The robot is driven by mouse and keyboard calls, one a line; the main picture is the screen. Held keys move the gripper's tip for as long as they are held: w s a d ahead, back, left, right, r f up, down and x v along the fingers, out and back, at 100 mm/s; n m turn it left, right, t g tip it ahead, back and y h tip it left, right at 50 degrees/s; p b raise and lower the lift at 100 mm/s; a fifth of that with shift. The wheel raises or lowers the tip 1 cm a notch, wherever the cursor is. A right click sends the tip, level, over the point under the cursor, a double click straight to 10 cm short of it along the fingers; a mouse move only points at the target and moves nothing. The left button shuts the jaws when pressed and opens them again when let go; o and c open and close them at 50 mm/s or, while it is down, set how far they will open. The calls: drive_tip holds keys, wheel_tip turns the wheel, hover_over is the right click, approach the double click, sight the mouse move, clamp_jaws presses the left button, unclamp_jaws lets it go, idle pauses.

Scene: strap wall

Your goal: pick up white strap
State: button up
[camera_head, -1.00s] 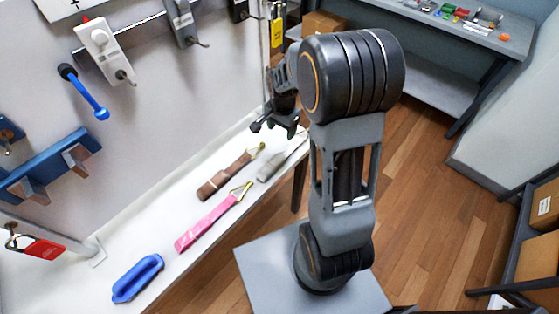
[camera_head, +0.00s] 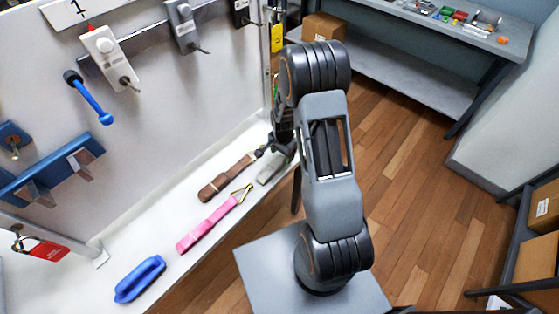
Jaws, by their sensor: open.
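A pale grey-white strap (camera_head: 267,174) lies on the white ledge at its far right end. Only its near end shows; the rest is hidden behind my gripper and arm. My gripper (camera_head: 273,153) is open and low over the strap's far part. I cannot tell whether the fingers touch it.
A brown strap (camera_head: 227,178) lies just left of the white one, its metal end close to my gripper. The upright panel (camera_head: 170,120) rises behind.

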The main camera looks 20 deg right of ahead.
sight(282, 157)
drive_tip(key=shift+f, duration=1.5)
drive_tip(key=shift+c, duration=0.3)
drive_tip(key=c, duration=1)
